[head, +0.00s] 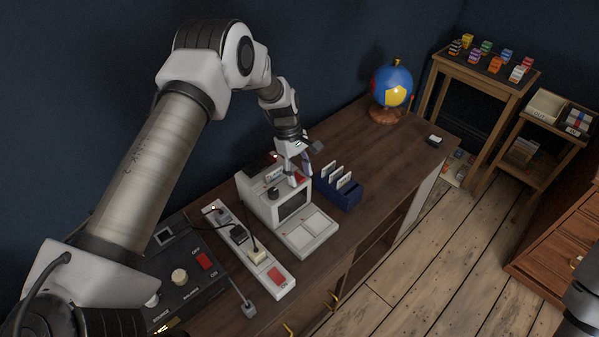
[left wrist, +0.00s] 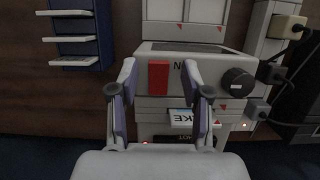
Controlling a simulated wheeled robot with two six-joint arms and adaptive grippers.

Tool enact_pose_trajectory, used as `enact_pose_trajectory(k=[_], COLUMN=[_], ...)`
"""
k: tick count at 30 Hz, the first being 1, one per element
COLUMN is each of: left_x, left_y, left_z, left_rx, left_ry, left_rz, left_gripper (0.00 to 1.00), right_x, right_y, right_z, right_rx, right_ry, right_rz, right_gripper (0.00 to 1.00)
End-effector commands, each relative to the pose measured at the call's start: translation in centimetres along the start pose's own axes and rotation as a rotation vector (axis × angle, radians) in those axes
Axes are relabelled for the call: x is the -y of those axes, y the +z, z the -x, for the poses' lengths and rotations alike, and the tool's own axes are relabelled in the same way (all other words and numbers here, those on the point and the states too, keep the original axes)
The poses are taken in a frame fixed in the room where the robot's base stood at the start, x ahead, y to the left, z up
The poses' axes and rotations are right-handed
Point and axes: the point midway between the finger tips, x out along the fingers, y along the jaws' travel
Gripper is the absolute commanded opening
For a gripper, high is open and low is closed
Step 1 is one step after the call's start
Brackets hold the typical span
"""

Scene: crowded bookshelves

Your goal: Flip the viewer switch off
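The viewer (head: 262,207) is a white box with a dark screen and a flat front tray, on the wooden cabinet. Its red switch (head: 300,178) is on top, partly behind my left gripper (head: 298,160). In the left wrist view the red switch (left wrist: 158,77) shows between the open fingers of the left gripper (left wrist: 159,72), near the left finger. Contact cannot be told. An "N" shows beside the switch; the rest of that label is hidden. A black knob (left wrist: 237,83) is to the right. My right gripper is not in view.
A blue rack (head: 340,188) with white cards stands right of the viewer. A power strip (head: 248,250) with plugs lies left of it, beside a black panel (head: 180,275) with another red switch. A globe (head: 392,87) stands farther back. Cabinet top between rack and globe is mostly clear.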

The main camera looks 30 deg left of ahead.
Motion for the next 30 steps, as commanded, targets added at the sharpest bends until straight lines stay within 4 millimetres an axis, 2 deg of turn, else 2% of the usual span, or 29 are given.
enact_pose_trajectory(k=[5,8,15,21,30], left_x=[-0.1,-0.2,-0.1,-0.1,0.0], left_y=[0.0,0.0,-0.1,-0.2,-0.2], left_z=[0.5,1.9,7.9,11.4,12.0], left_rx=[-0.001,-0.002,-0.001,0.001,0.001], left_ry=[0.003,0.005,0.005,0.002,0.000], left_rz=[-0.001,-0.002,0.000,0.000,0.001], left_gripper=[0.48,0.48,0.48,0.48,0.48], right_x=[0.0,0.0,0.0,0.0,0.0], right_y=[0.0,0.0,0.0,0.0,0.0], right_z=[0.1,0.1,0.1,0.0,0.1], right_rx=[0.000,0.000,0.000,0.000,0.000], right_ry=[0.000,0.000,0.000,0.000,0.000], right_rz=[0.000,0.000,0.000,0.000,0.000], right_gripper=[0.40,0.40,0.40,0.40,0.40])
